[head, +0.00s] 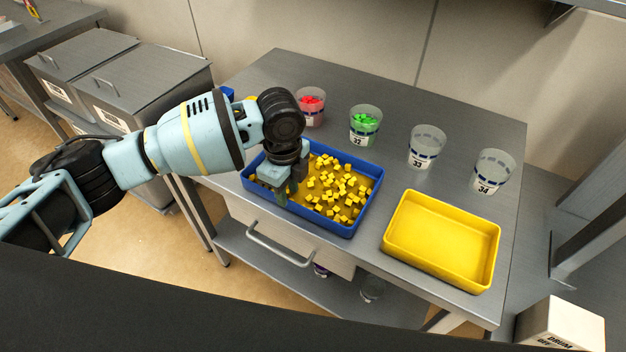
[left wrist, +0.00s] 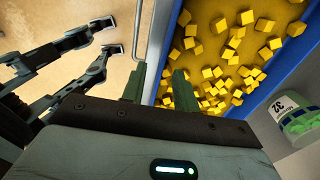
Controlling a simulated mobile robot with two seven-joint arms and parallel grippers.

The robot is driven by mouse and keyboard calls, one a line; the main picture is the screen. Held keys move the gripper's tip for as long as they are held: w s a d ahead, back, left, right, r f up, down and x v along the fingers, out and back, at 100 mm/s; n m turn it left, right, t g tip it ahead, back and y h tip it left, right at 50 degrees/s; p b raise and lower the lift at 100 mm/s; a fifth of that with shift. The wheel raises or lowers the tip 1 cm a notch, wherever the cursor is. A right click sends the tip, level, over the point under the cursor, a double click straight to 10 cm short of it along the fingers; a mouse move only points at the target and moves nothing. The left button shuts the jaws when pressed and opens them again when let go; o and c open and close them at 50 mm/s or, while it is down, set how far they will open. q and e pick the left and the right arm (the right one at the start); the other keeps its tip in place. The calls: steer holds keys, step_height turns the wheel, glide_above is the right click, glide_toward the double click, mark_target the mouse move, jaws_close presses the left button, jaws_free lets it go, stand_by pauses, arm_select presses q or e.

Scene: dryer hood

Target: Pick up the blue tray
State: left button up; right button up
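The blue tray (head: 349,231) lies on the metal table and holds many small yellow cubes. It also shows in the left wrist view (left wrist: 288,58). My left gripper (head: 281,192) points down at the tray's left end. In the left wrist view my left gripper (left wrist: 160,85) has its two fingers apart, with the near left part of the tray's wall seen between and beyond them. Contact with the wall cannot be made out. My right gripper (left wrist: 108,36) shows in the left wrist view over the floor, its fingers apart and empty.
An empty yellow tray (head: 440,240) lies right of the blue one. Behind stand a cup of red pieces (head: 310,106), a cup of green pieces (head: 364,126) and two clear cups (head: 427,147). A drawer handle (head: 280,246) projects below the table's front edge.

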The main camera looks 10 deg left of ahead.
mark_target(291, 201)
arm_select(q)
steer(key=f, duration=0.5)
steer(key=shift+w+d, duration=0.15)
steer(key=shift+d, duration=0.05)
jaws_close()
steer(key=shift+r, duration=0.15)
